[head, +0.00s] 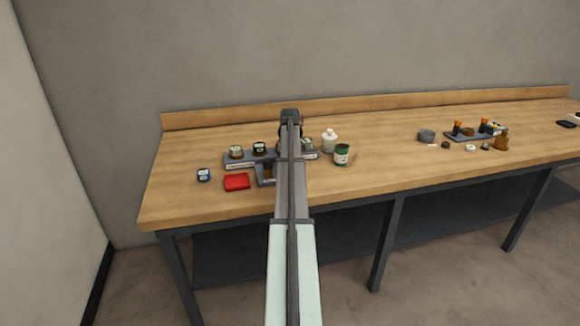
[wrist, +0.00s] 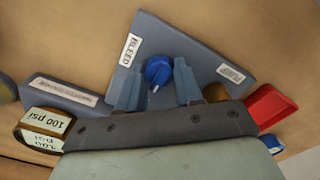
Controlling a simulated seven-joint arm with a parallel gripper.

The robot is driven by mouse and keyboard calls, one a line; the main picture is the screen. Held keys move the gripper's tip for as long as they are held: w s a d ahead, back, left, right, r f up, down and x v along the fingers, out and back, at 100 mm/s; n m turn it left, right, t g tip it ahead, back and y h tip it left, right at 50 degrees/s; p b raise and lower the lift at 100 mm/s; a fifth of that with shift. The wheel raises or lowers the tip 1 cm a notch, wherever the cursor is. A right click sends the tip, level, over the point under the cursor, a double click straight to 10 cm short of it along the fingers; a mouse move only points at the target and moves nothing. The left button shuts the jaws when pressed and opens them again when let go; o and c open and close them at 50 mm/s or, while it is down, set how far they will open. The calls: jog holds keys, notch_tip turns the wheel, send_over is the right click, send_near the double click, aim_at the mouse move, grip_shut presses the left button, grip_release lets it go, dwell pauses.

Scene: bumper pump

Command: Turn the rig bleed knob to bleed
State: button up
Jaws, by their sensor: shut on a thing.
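The bleed knob (wrist: 159,70) is blue and round with a small white mark on its near side. It sits on a grey-blue rig plate (wrist: 190,50) in the wrist view. A BLEED label (wrist: 130,50) is on the plate's left and a PUMP label (wrist: 230,73) on its right. The knob's mark faces neither label clearly. My gripper (wrist: 158,76) is shut on the knob, one finger on each side. In the head view my arm covers the gripper and knob.
A red tray (head: 237,182) and a blue-rimmed round item (head: 204,175) lie left of my arm. A labelled stand (head: 240,164) holds round gauges behind them. A white bottle (head: 330,140) and green can (head: 342,155) stand close on the right. The bench's middle is clear.

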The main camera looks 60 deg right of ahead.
jog(key=c, duration=0.4)
jog(key=shift+o, duration=0.2)
jog(key=shift+m, duration=0.3)
jog(key=m, duration=0.7)
jog(key=shift+m, duration=0.4)
jog(key=m, duration=0.4)
jog(key=shift+m, duration=0.3)
jog(key=m, duration=0.4)
jog(key=shift+m, duration=0.4)
